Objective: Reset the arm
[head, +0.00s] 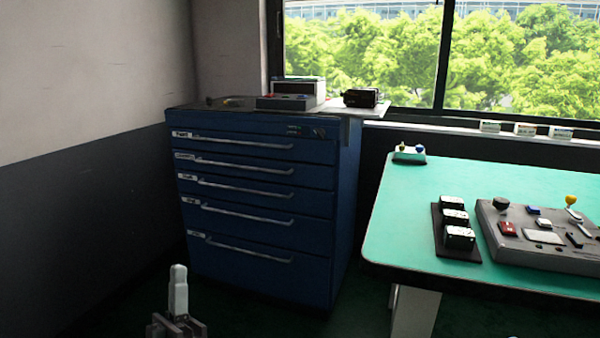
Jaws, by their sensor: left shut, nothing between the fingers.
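My left gripper (179,290) shows at the bottom left, pointing up. Its pale fingers are together and empty. It is in front of the blue drawer cabinet and apart from it. My right gripper is not in view. A grey control panel (490,236) with a black knob, a yellow knob and several coloured buttons lies on the green table at the right; its right end is cut off by the picture edge.
The green-topped table (400,222) also bears a dark tray (437,228) of black-and-white blocks and a small stand (410,155) with coloured knobs. The blue drawer cabinet (260,225), its drawers shut, has several items on top. A wall bounds the left; dark floor lies between.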

